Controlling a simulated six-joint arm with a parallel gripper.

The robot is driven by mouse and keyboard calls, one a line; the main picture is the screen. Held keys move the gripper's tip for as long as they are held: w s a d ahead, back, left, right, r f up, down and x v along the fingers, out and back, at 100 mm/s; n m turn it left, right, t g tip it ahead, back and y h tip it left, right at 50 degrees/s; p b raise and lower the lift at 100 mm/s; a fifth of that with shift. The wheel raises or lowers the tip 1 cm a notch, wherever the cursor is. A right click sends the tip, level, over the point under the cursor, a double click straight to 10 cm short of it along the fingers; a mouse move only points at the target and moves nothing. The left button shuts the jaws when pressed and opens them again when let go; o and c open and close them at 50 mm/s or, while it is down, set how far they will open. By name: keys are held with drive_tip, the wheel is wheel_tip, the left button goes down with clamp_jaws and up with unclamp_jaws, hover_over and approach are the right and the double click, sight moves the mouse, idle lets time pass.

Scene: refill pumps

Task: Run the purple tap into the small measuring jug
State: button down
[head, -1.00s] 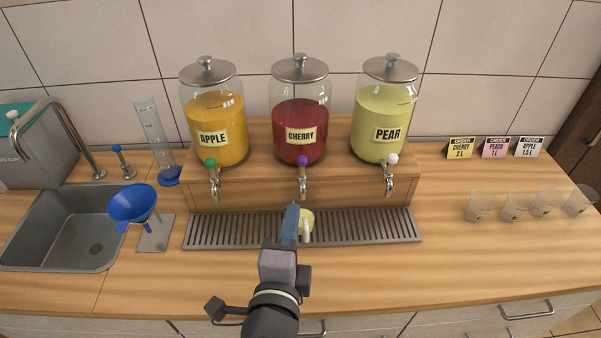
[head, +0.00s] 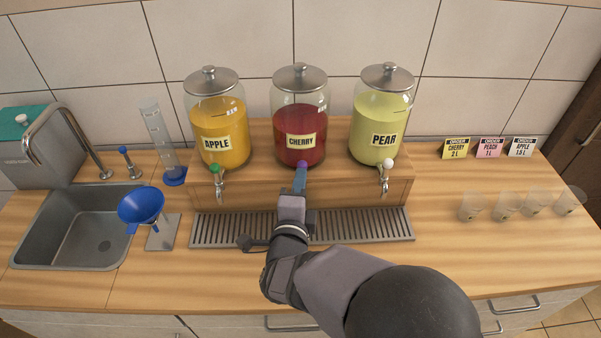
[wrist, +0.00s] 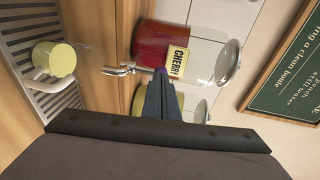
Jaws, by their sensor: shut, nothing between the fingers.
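The purple tap knob (head: 302,164) sits on the cherry dispenser (head: 300,120), which holds dark red liquid. Its metal spout (wrist: 120,70) shows in the wrist view, with no stream visible below it. My gripper (head: 300,178) is shut and empty, its fingertips at the purple knob. In the wrist view the fingertips (wrist: 161,84) overlap the knob, and I cannot tell whether they touch it. The small jug (wrist: 57,60), pale yellow with a whitish handle, stands on the drip tray (wrist: 20,45) below that tap. My arm hides it in the head view.
The apple dispenser (head: 217,125) with a green knob stands left, the pear dispenser (head: 380,125) with a white knob right. A blue funnel (head: 141,205), tall cylinder (head: 158,135) and sink (head: 75,235) are at left. Several clear cups (head: 505,209) stand at right; the counter in front is clear.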

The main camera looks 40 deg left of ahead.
drive_tip(key=shift+w+a, duration=0.2)
drive_tip(key=shift+w, duration=0.05)
idle(0.4)
